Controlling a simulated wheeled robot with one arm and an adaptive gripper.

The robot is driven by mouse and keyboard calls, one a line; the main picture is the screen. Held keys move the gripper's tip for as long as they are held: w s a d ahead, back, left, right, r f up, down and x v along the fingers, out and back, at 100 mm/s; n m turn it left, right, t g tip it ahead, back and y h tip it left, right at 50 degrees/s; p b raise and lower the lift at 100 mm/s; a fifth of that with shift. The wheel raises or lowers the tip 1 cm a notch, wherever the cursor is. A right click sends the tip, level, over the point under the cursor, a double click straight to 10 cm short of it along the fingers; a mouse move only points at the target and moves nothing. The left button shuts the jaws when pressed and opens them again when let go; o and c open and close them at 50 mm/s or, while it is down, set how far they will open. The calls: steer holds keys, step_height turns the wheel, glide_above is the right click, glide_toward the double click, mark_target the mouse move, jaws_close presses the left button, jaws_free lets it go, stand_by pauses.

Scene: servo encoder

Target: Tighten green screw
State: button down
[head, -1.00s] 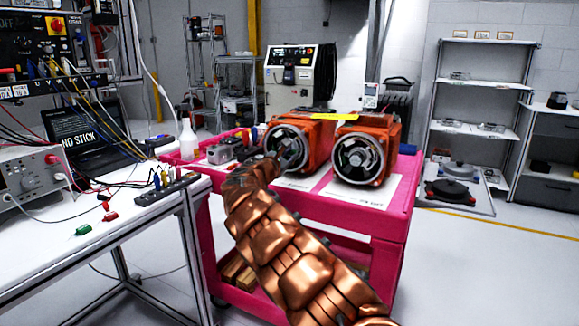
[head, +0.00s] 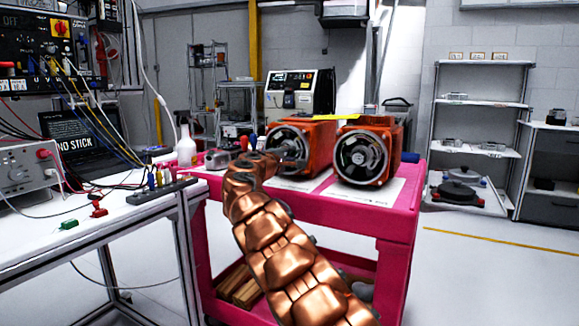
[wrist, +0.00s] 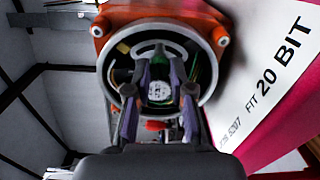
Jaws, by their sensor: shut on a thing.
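Two orange servo motors stand side by side on a pink cart (head: 395,225), with round open housings facing me. My gripper (wrist: 162,85) is at the front of the left motor (head: 318,150). In the wrist view its two fingers reach into the round housing (wrist: 207,65), one on each side of a white round encoder part (wrist: 159,92), and appear closed on it. Green shows beside this part, but I cannot make out a green screw. In the head view my arm hides part of the left motor's face. The right motor (head: 385,140) is clear of my gripper.
White paper sheets (head: 365,190) lie under the motors. A white bottle (head: 187,148) and small tools stand at the cart's left rear. A workbench (head: 100,240) with cables and a power strip is close on the left. The floor at right is free.

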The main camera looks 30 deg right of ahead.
steer(key=shift+f+m+b, duration=0.1)
steer(key=shift+m+b, duration=1.3)
steer(key=shift+m, duration=0.3)
steer(key=c, duration=1)
jaws_free()
steer(key=shift+v, duration=6)
